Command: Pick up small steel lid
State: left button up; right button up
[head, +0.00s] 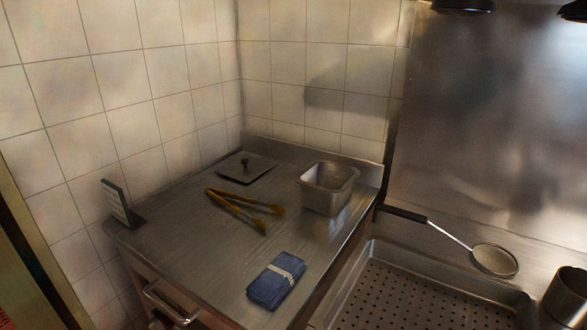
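The small steel lid (260,168) lies flat near the back of the steel counter in the head view. It is a dark, roughly square plate with a small dark knob standing up near its middle. It is apart from the tongs in front of it and from the steel pan to its right. Neither of my grippers shows in the head view.
Brass-coloured tongs (240,206), an open steel pan (328,187), a folded blue cloth (276,281) and a small upright card stand (118,204) are on the counter (190,245). Tiled walls close the back and left.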

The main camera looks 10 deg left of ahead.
aim_at(245, 169)
jog(key=j+z, duration=0.65)
jog(key=z, duration=0.15)
jog(key=j+z, duration=0.65)
jog(key=z, duration=0.15)
